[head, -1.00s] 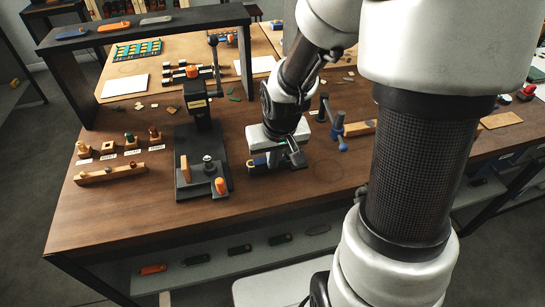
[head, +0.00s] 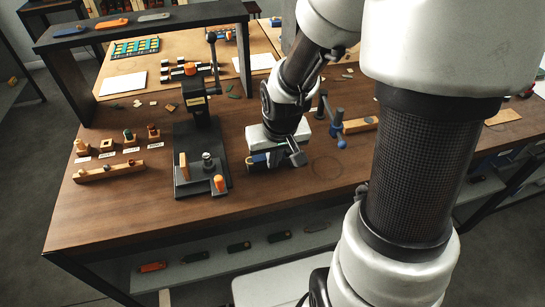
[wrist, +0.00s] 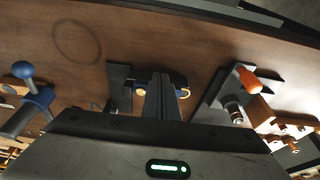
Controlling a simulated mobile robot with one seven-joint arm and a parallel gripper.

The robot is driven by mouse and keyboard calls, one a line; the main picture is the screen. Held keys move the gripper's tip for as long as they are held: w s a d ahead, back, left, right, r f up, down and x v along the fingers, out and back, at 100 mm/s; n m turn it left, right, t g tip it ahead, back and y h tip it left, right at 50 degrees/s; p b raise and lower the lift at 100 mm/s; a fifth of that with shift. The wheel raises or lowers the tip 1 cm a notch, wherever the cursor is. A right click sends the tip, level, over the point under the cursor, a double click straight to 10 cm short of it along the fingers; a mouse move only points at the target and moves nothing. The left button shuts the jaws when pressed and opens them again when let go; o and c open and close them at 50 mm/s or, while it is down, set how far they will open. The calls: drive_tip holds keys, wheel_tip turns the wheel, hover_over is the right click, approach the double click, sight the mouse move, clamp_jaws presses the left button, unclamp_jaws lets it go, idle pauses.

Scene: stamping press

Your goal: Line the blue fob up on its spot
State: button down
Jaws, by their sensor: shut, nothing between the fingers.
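A blue fob (head: 258,158) with a yellowish part lies beside my gripper on the wooden bench, just right of the press. In the wrist view its dark blue body (wrist: 179,79) and brassy ring show just behind my fingers and are partly hidden by them. My gripper (head: 294,158) is low over the bench, shut and empty; its fingers (wrist: 160,88) also show in the wrist view. I cannot tell if they touch the fob. Another blue fob (head: 72,32) lies on the dark rack top. Which mark is the fob's spot is unclear.
The black press (head: 203,165) with an orange knob stands left of my gripper. A blue-handled clamp tool (head: 338,125) stands to the right. A faint ring mark (head: 327,167) is on clear bench. Several stamps and a wooden rail (head: 110,172) are at left.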

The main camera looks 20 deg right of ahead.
drive_tip(key=shift+s, duration=0.7)
idle(0.6)
drive_tip(key=shift+r+p, duration=2.45)
drive_tip(key=shift+r, duration=0.5)
drive_tip(key=shift+r, duration=0.1)
